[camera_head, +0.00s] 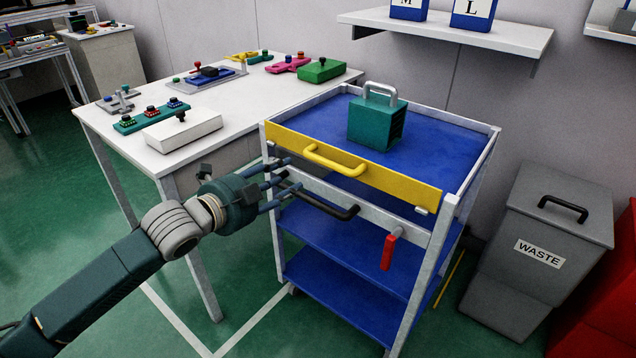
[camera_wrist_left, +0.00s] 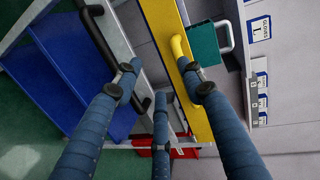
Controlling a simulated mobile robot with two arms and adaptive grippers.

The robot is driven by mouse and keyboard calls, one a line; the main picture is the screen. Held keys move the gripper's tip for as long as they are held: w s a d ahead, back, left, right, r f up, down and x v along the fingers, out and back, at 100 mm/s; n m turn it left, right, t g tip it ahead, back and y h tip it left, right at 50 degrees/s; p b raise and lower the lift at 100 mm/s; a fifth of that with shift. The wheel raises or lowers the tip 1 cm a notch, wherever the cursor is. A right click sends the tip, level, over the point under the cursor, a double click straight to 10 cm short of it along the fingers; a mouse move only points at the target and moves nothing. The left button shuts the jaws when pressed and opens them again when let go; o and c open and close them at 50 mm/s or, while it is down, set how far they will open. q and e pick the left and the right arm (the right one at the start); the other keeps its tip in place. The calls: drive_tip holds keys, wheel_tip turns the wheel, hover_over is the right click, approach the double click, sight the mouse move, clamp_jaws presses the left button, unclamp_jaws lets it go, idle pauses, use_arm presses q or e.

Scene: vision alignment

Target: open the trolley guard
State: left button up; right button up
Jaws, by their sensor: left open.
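The trolley (camera_head: 469,139) has blue shelves and a grey frame. Its guard is a yellow panel (camera_head: 400,188) standing upright across the front of the top shelf, with a yellow handle (camera_head: 334,159). My left gripper (camera_head: 283,182) is open at the left part of the trolley front, left of and below the yellow handle. In the left wrist view its fingers spread in front of the yellow panel (camera_wrist_left: 162,28), and one fingertip overlaps the yellow handle (camera_wrist_left: 179,55); I cannot tell whether they touch. A black handle (camera_head: 330,204) sits below the panel. My right gripper is not in view.
A teal box with a grey handle (camera_head: 377,122) stands on the top shelf. A red lever (camera_head: 389,250) hangs at the trolley's front right. A white table (camera_head: 232,96) with several coloured devices stands left, and a grey waste bin (camera_head: 540,245) right.

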sight(319, 161)
use_arm(q)
drive_tip(key=w+d, duration=0.2)
drive_tip(key=w+d+m+b, duration=0.1)
drive_tip(key=d, duration=0.2)
drive_tip(key=w+d+m+h, duration=0.1)
drive_tip(key=w+d, duration=0.1)
drive_tip(key=d, duration=0.1)
drive_tip(key=shift+w+r, duration=0.2)
drive_tip(key=shift+w, duration=0.1)
drive_tip(key=shift+w+d+f, duration=0.1)
drive_tip(key=shift+w+d, duration=0.1)
drive_tip(key=shift+w, duration=0.15)
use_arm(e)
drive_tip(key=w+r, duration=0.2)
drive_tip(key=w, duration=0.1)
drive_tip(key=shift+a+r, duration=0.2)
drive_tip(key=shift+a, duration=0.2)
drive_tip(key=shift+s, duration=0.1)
use_arm(q)
drive_tip(key=shift+g, duration=0.3)
clamp_jaws()
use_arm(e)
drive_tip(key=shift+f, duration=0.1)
